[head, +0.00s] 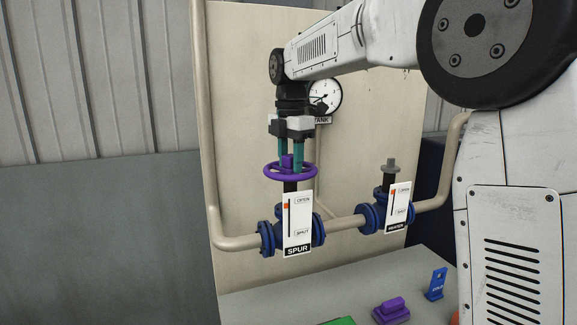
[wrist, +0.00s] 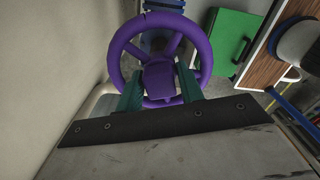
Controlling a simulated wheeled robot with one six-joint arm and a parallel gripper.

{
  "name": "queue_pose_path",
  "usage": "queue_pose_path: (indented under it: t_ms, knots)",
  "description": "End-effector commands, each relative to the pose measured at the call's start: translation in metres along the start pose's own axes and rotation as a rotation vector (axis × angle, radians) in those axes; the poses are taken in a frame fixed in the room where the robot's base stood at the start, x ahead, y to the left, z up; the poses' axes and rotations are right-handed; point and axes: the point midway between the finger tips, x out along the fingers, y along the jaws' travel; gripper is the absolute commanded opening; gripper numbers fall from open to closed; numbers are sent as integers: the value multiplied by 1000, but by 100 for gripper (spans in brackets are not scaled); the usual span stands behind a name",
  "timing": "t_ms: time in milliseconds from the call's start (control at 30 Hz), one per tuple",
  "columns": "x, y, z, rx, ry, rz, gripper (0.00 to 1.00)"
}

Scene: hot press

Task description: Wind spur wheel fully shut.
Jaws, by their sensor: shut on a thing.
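The purple spur wheel (head: 275,173) sits flat on top of the blue spur valve (head: 268,238) in the pipe. My gripper (head: 291,160) comes straight down from above, its teal fingers shut on the wheel's raised purple hub. In the wrist view the wheel (wrist: 118,50) shows as a ring with spokes, and the fingers of my gripper (wrist: 159,82) sit either side of the hub. The white SPUR plate (head: 297,225) has OPEN at top and SHUT at bottom. Its red-orange marker (head: 286,206) is near the OPEN end.
A second blue valve (head: 370,218) with a grey stem top and its own OPEN/SHUT plate (head: 399,207) stands to the right. A round TANK gauge (head: 325,96) is on the cream panel behind. A purple block (head: 391,310) and a blue tag (head: 437,284) are on the grey bench below.

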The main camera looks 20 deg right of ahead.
Motion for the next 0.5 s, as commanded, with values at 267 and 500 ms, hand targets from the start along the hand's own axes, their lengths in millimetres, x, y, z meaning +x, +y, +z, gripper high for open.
queue_pose_path:
  t_ms: [267, 500]
  knots:
    - [0, 0, 0, 437, 0, 0, 17]
    - [0, 0, 0, 818, 0, 1, 17]
